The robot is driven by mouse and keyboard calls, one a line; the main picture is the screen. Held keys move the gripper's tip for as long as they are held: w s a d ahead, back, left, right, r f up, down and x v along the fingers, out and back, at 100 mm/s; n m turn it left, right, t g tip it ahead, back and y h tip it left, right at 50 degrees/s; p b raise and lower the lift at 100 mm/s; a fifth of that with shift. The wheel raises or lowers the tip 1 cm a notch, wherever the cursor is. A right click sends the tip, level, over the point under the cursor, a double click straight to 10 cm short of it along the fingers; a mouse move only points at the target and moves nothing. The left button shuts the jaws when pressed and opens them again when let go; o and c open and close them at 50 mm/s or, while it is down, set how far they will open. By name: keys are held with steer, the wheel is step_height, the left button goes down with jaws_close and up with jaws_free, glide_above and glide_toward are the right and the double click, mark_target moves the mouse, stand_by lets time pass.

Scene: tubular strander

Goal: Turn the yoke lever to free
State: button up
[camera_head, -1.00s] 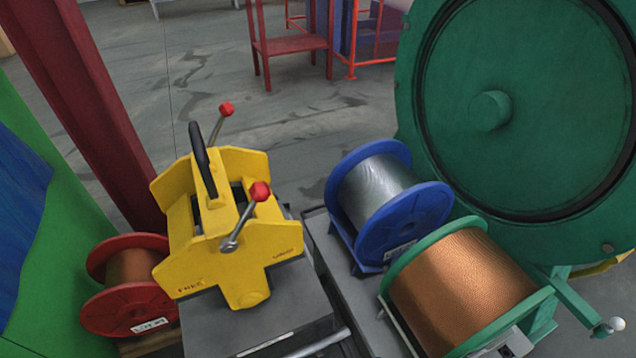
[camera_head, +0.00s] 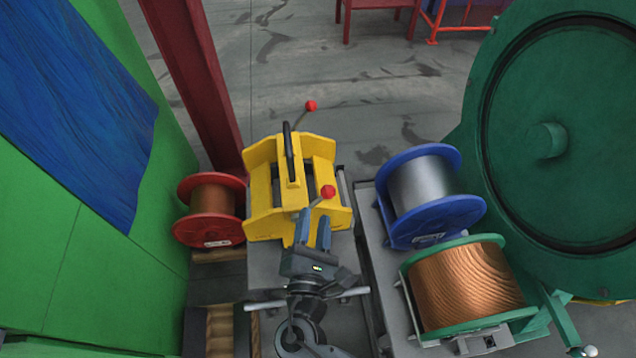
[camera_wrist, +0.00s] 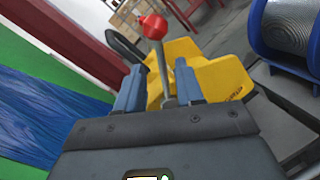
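The yellow yoke (camera_head: 266,222) stands on a grey stand with a black handle (camera_head: 289,155) on top. Its near lever has a red knob (camera_head: 328,192) and leans up to the right in the head view. A far lever with another red knob (camera_head: 311,105) stands behind. My gripper (camera_head: 314,218) is open at the near side of the yoke, just below the near knob. In the wrist view, the lever rod (camera_wrist: 164,75) and its red knob (camera_wrist: 153,27) show between the two blue fingers (camera_wrist: 158,88). Contact with the rod cannot be told. The yoke's front marking is hidden now.
A red spool (camera_head: 208,226) stands left of the yoke. A blue spool (camera_head: 440,210) and a green-rimmed copper spool (camera_head: 470,287) stand to the right, before a large green disc (camera_head: 560,190). A dark red post (camera_head: 195,70) rises behind left. Open floor lies behind the yoke.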

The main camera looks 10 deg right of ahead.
steer(key=x, duration=0.7)
steer(key=shift+w+d+f, duration=0.1)
steer(key=shift+w, duration=0.05)
steer(key=shift+c, duration=0.4)
jaws_close()
